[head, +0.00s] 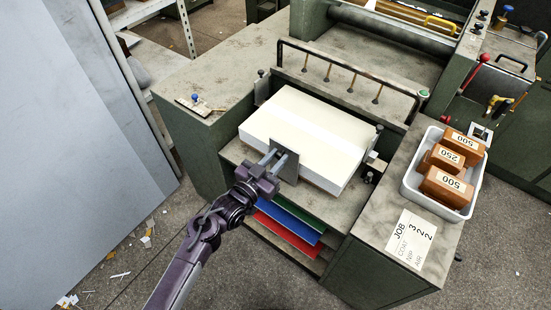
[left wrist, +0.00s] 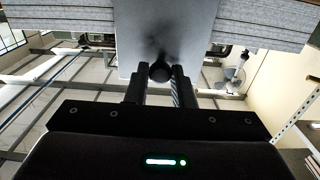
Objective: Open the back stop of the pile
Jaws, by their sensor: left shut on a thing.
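The pile (head: 312,122) of white board lies on the feeder table, its top flat and even. The back stop (head: 289,149) is a grey upright plate against the near side of the pile. My left gripper (head: 273,163) reaches it from the near left and is shut on its knob. In the left wrist view the back stop (left wrist: 165,30) stands in front of the layered board edges, and its dark round knob (left wrist: 160,72) sits between the fingers (left wrist: 160,84). The fingertips partly hide the knob. My right gripper is not in view.
A white tray (head: 411,186) with several brown labelled blocks stands on the right side top, beside a job card (head: 411,240). Blue (head: 288,220) and red sheets lie on shelves below the pile. A dark rail (head: 347,69) runs behind the pile. Open floor lies at the near left.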

